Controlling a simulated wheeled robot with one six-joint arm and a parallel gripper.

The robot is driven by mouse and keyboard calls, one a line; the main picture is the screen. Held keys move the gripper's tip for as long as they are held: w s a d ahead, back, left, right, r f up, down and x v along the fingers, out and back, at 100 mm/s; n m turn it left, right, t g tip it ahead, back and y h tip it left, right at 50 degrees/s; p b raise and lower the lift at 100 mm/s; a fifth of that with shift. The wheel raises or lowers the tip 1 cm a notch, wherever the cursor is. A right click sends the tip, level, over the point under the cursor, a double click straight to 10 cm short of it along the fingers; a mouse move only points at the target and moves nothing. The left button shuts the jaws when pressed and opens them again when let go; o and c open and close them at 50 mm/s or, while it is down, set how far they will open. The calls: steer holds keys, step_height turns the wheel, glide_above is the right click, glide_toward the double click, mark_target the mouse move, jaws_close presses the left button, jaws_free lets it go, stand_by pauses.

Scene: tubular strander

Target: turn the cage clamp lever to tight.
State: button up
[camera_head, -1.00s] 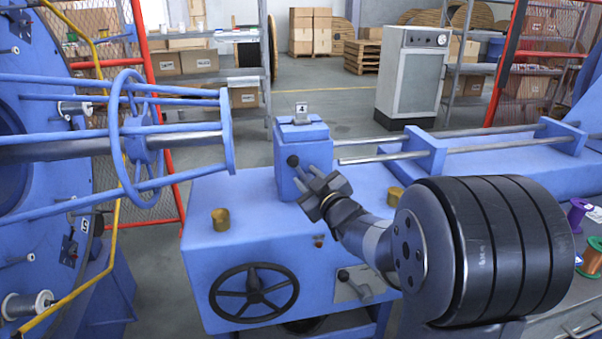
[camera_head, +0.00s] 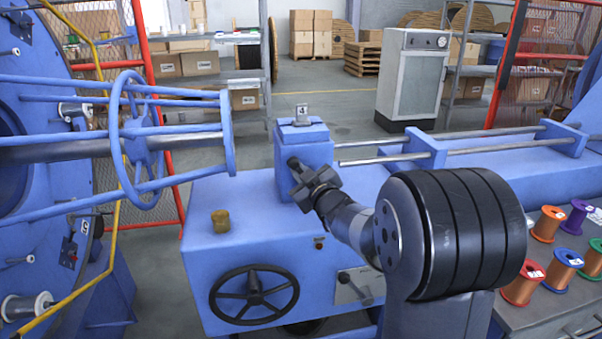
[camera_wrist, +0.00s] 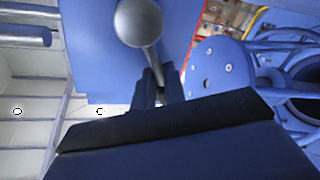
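The cage clamp is a blue block (camera_head: 302,146) with a number 4 tag on top. Its lever has a dark ball knob (camera_head: 293,163), seen at the block's front left side. The knob shows large and grey in the wrist view (camera_wrist: 138,22), with its thin rod running down between my fingers. My gripper (camera_head: 314,184) is at the lever just below the knob. The fingers (camera_wrist: 160,88) stand close on both sides of the rod and look shut on it. The lower end of the lever is hidden behind my gripper.
A black handwheel (camera_head: 254,294) and a small lever (camera_head: 353,287) are on the blue machine's front. A brass cylinder (camera_head: 221,221) stands on its top. The blue cage (camera_head: 140,140) is to the left. Coloured spools (camera_head: 547,224) stand on a bench at the right.

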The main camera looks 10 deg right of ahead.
steer(key=shift+r, duration=0.25)
jaws_close()
steer(key=shift+r+m, duration=0.1)
steer(key=shift+m, duration=0.2)
steer(key=m, duration=0.1)
steer(key=d+m, duration=0.1)
steer(key=m, duration=0.1)
steer(key=d+m+t, duration=0.1)
steer(key=shift+d+r, duration=0.2)
steer(key=shift+r, duration=0.1)
steer(key=d+m, duration=0.1)
steer(key=m, duration=0.1)
steer(key=m+b, duration=0.1)
steer(key=m, duration=0.1)
steer(key=shift+d+f+t+h, duration=0.1)
steer(key=shift+d+t+h, duration=0.2)
steer(key=shift+d+t, duration=0.1)
steer(key=shift+d+f+m+t+h+b, duration=0.15)
steer(key=shift+d+m+t+h+b, duration=0.2)
steer(key=shift+m, duration=0.75)
steer(key=shift+d+f+m+t+h+b, duration=0.15)
steer(key=shift+d+m+b, duration=0.25)
steer(key=shift+m, duration=0.7)
steer(key=shift+d, duration=0.15)
